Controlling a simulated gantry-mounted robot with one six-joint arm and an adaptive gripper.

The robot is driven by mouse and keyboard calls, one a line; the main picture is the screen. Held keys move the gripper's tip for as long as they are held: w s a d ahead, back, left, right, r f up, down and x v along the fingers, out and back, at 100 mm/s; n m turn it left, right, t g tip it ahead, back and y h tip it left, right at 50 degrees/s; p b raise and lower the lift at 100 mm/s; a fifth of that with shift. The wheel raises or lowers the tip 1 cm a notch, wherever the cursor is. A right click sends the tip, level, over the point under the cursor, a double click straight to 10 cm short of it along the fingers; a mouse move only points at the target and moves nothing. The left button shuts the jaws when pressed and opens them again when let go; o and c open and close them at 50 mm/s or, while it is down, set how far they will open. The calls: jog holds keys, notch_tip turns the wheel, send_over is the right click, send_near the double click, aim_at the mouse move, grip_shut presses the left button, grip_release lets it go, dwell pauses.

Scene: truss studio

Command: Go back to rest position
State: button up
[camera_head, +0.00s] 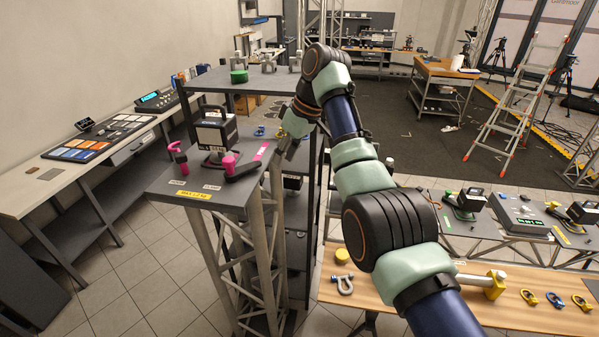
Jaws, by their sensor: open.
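My arm reaches from the lower right up and over to the left. My gripper (282,150) is at its far end, pointing down, beside the right edge of the truss-stand top (160,187). It looks empty and its jaws are open, though the fingers are small and partly dark against the shelf. On the stand top, a pink-and-black tool (246,164) lies to the left of my gripper, apart from it as far as I can tell. A black-and-white device (215,134) stands behind that tool, and a pink shackle-like piece (178,153) is at the left.
A dark shelf unit (205,82) stands close behind my gripper, with a green cylinder (239,76) on top. A wooden bench (520,318) holds shackles at the lower right. A stepladder (520,95) stands at right. Open floor lies beyond the arm.

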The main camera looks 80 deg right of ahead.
notch_tip(320, 180, down, 5)
jog(key=s+d+m, duration=0.1)
jog(key=s, duration=0.1)
jog(key=shift+s+d, duration=0.3)
jog(key=shift+d, duration=0.1)
